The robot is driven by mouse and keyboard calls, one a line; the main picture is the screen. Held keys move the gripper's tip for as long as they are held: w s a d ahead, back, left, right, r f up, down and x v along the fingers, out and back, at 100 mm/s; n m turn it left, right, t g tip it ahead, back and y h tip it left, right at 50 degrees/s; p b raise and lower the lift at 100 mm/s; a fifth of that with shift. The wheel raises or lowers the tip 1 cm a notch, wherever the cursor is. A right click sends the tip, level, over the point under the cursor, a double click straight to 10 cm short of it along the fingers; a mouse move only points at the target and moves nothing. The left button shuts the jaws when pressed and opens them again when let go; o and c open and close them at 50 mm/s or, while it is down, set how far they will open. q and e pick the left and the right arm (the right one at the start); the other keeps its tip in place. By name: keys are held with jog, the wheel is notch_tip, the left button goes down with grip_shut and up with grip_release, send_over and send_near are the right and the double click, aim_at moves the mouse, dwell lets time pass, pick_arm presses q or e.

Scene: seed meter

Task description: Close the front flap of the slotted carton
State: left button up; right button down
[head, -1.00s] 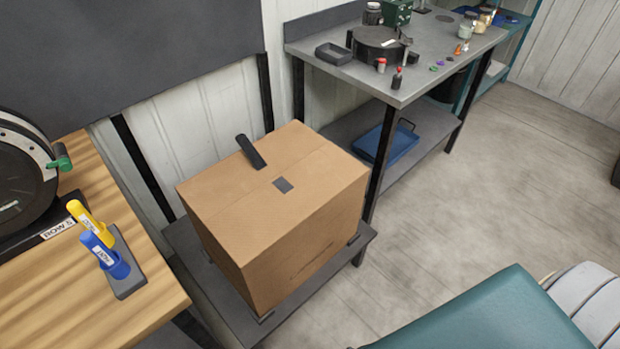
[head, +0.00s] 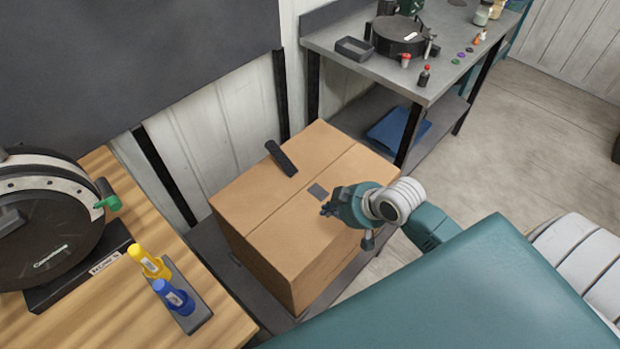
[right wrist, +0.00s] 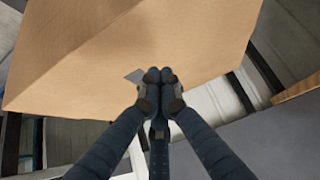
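The slotted carton (head: 262,262) is a brown box on a low dark stand. Its top looks flat, with a seam running across it and a small dark grey patch (head: 317,191) near the seam. I cannot make out a raised front flap. My right gripper (head: 328,210) is over the carton's top, just beside the grey patch. In the right wrist view its fingertips (right wrist: 160,76) are together with nothing visible between them, next to the patch (right wrist: 134,76) and in front of the carton (right wrist: 200,35). I cannot tell whether they touch it. My left gripper is out of view.
A dark bar (head: 281,158) lies on the carton's back part. A wooden table (head: 225,310) at left holds a round device (head: 50,225) and yellow (head: 150,262) and blue (head: 175,298) handled items. A grey workbench (head: 370,72) stands behind.

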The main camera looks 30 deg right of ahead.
jog(key=w+d+r+t, duration=0.2)
jog(key=w+d+r, duration=0.2)
jog(key=w+r, duration=0.2)
jog(key=p, duration=0.1)
send_over(310, 188)
jog(key=shift+y, duration=0.3)
notch_tip(310, 188, down, 6)
jog(key=shift+w+a+f, duration=0.1)
jog(key=shift+w+f, duration=0.05)
notch_tip(310, 188, down, 3)
jog(key=shift+r, duration=0.15)
jog(key=shift+f, duration=0.65)
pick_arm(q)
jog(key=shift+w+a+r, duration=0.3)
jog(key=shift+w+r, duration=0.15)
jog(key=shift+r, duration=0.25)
pick_arm(e)
jog(key=shift+f, duration=0.1)
